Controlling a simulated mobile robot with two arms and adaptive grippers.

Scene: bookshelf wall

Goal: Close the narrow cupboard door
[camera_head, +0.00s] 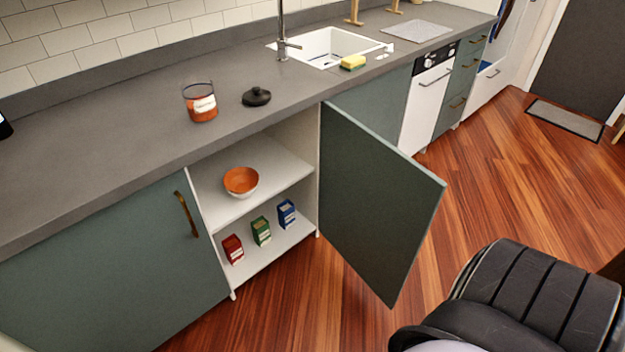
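The green-grey cupboard door (373,200) stands wide open, hinged on the right side of the cupboard and swung out over the floor. The inside of the narrow white cupboard (239,208) is exposed. An orange bowl (241,181) sits on its upper shelf. A red carton (233,249), a green carton (261,231) and a blue carton (286,213) stand on its bottom. A black part of my body shows at the lower right, apart from the door in the picture. Neither of my grippers is in view.
A closed cupboard door (118,263) with a brass handle (186,213) is on the left. The grey counter (105,155) holds a jar (200,102), a black lid (256,97) and a yellow sponge (353,62) by the sink. The wooden floor (480,190) right of the open door is clear.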

